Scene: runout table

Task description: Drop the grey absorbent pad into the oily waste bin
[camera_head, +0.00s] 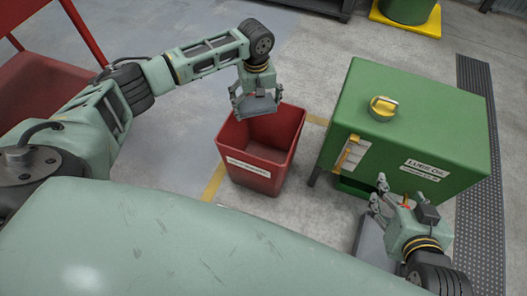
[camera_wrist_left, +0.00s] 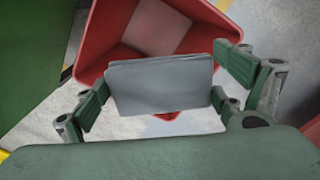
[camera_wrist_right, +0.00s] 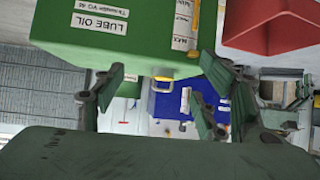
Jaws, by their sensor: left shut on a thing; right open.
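The grey absorbent pad (camera_wrist_left: 160,84) is a flat grey slab between the fingers of my left gripper (camera_wrist_left: 162,92), which is shut on it. In the head view my left gripper (camera_head: 256,92) holds the pad (camera_head: 257,105) over the back part of the red bin's opening. The oily waste bin (camera_head: 262,160) is a red open-topped bin with a white label. It also shows in the left wrist view (camera_wrist_left: 100,40) below the pad, with its inside partly visible. My right gripper (camera_head: 378,198) is open and empty, in front of the green lube oil tank.
The green lube oil tank (camera_head: 420,120) with a yellow cap (camera_head: 382,108) stands right of the bin. A red cart (camera_head: 40,85) is at the far left. A blue container (camera_wrist_right: 170,101) shows in the right wrist view. Open floor lies behind the bin.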

